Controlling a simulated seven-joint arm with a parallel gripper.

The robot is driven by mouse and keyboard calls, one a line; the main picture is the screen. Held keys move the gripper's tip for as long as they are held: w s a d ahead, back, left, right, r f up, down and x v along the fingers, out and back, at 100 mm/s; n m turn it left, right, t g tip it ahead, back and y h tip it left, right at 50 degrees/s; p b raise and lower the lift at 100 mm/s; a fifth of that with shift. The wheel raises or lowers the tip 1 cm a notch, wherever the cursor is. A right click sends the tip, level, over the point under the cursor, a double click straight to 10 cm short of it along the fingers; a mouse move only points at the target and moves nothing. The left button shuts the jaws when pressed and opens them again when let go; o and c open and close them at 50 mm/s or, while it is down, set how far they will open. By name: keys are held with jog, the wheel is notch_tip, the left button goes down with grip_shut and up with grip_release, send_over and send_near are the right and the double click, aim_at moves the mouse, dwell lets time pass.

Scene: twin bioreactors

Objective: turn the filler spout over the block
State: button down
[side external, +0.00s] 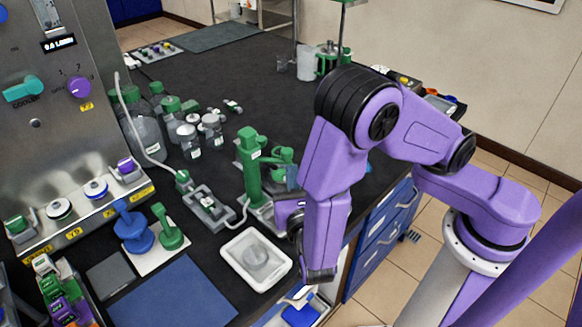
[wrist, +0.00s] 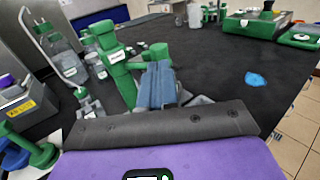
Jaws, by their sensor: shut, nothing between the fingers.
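The filler is a green upright column (side external: 250,170) with a white label, standing on a grey base near the bench's front edge. Its green spout arm (side external: 281,158) reaches right from the column; the wrist view shows the column (wrist: 112,62) and the green arm (wrist: 156,52) just beyond my fingers. My gripper (side external: 292,174) is shut and empty, its blue-grey fingers (wrist: 157,70) close beside the spout arm. I cannot tell whether they touch it. A grey block with recesses (side external: 207,206) lies left of the column; I take it for the task's block.
A white tray (side external: 229,246) with a round clear item sits in front of the column. Bottles and jars (side external: 190,140) stand behind the block. A tube loops from the steel panel (side external: 60,130). The dark bench (side external: 240,75) beyond is largely clear.

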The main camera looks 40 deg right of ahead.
jog(key=shift+x, duration=1.35)
jog(key=shift+d, duration=0.1)
jog(key=w+d, duration=0.6)
jog(key=d, duration=0.1)
dwell(0.3)
dwell(1.4)
